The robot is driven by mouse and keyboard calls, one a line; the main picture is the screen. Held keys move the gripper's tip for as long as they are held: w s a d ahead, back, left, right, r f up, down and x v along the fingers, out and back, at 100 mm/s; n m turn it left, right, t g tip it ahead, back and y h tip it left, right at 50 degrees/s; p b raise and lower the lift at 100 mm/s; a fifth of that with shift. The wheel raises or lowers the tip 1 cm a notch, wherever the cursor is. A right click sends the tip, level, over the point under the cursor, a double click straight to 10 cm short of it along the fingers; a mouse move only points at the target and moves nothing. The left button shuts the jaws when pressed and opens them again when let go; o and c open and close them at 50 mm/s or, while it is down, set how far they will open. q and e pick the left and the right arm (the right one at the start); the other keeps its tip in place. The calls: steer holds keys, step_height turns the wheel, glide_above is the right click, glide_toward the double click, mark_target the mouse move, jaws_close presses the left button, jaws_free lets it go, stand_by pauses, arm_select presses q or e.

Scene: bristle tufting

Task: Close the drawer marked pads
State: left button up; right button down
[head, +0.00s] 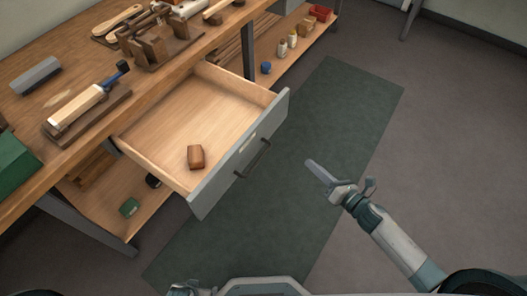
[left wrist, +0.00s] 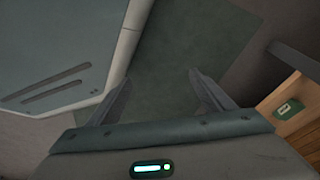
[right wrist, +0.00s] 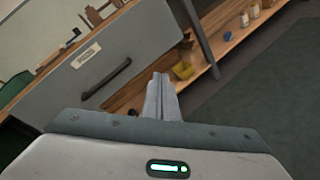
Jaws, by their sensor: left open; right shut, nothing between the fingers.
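The drawer (head: 222,190) is pulled well out from under the workbench. My left gripper (left wrist: 160,82) is open and empty, low over the floor.
The workbench (head: 70,85) carries a brush-like tool (head: 80,106), a grey block (head: 36,75) and a wooden fixture (head: 160,45). A lower shelf (head: 300,50) holds bottles and a red bin (head: 320,13). The green mat (head: 330,130) before the drawer is clear.

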arm_select(q)
steer(key=shift+w+d+b, duration=0.2)
steer(key=shift+w+b, duration=0.45)
steer(key=shift+b, duration=0.1)
arm_select(e)
steer(key=s+a+r+n+g+y, duration=0.2)
steer(key=a+r+n+y, duration=0.3)
steer(key=n, duration=0.7)
step_height(320, 180, up, 3)
steer(key=shift+s+f, duration=0.1)
steer(key=shift+s, duration=0.8)
steer(key=shift+a, duration=0.15)
arm_select(q)
steer(key=w+d+r+t+p, duration=0.1)
steer(key=w+d+r+t+h+p, duration=0.1)
steer(key=w+d+t+p, duration=0.1)
steer(key=shift+d+p, duration=0.2)
steer(key=shift+p, duration=0.1)
arm_select(e)
glide_toward(253, 139)
steer(key=x, duration=0.6)
steer(key=shift+w+a, duration=0.15)
arm_select(q)
steer(key=shift+f, duration=0.1)
arm_select(e)
steer(key=shift+w+a, duration=0.1)
